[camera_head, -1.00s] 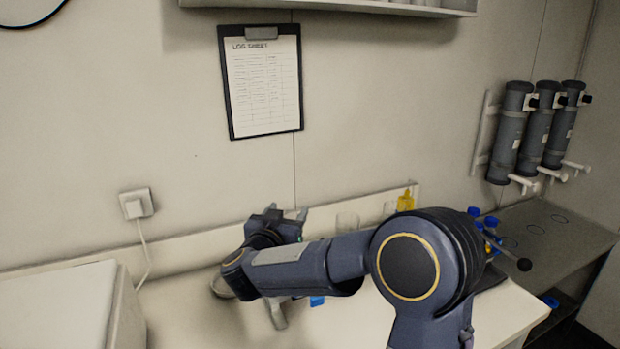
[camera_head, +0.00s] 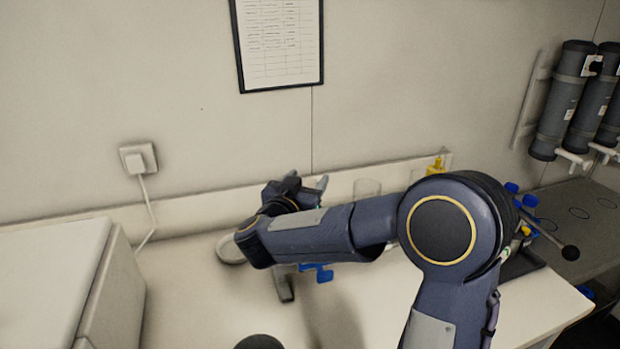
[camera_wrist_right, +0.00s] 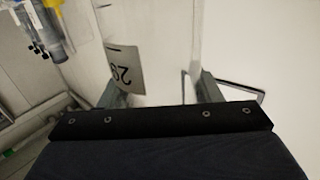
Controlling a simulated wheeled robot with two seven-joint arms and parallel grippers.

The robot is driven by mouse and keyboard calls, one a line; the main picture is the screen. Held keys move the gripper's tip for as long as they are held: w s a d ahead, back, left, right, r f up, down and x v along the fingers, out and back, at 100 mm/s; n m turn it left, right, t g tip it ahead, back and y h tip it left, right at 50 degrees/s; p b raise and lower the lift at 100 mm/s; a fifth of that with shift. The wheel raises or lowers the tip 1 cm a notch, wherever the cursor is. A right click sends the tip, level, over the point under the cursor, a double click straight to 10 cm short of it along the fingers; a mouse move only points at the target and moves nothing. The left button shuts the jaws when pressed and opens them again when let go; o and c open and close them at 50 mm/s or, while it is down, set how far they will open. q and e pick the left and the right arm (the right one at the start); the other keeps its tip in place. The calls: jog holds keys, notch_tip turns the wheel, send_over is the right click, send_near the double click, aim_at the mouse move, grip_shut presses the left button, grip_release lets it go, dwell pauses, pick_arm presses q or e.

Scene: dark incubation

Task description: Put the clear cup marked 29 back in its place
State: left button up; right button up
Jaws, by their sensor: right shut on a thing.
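My right gripper (camera_head: 306,183) is over the bench near the back wall, mostly hidden behind its own arm in the head view. In the right wrist view the right gripper (camera_wrist_right: 160,90) is shut on a clear cup, whose white label (camera_wrist_right: 125,68) reads what looks like 29, upside down. The held cup's outline is faint there, and I cannot make it out in the head view. Another clear vessel (camera_head: 367,187) stands at the back of the bench, right of the gripper; its marking is not readable. My left gripper is not in view.
A round pale dish (camera_head: 231,250) and a blue item (camera_head: 322,274) are near my right forearm. A white box (camera_head: 60,270) fills the left. Blue-capped bottles (camera_head: 514,189) and a yellow item (camera_head: 438,166) stand right.

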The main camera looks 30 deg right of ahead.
jog(key=shift+a+p, duration=0.1)
jog(key=shift+p, duration=0.45)
dwell(0.8)
jog(key=shift+f+b, duration=0.55)
jog(key=shift+f, duration=0.25)
dwell(0.3)
jog(key=shift+f, duration=0.8)
jog(key=o, duration=1.3)
jog(key=shift+r, duration=0.1)
jog(key=shift+o, duration=0.2)
jog(key=shift+s+a, duration=0.1)
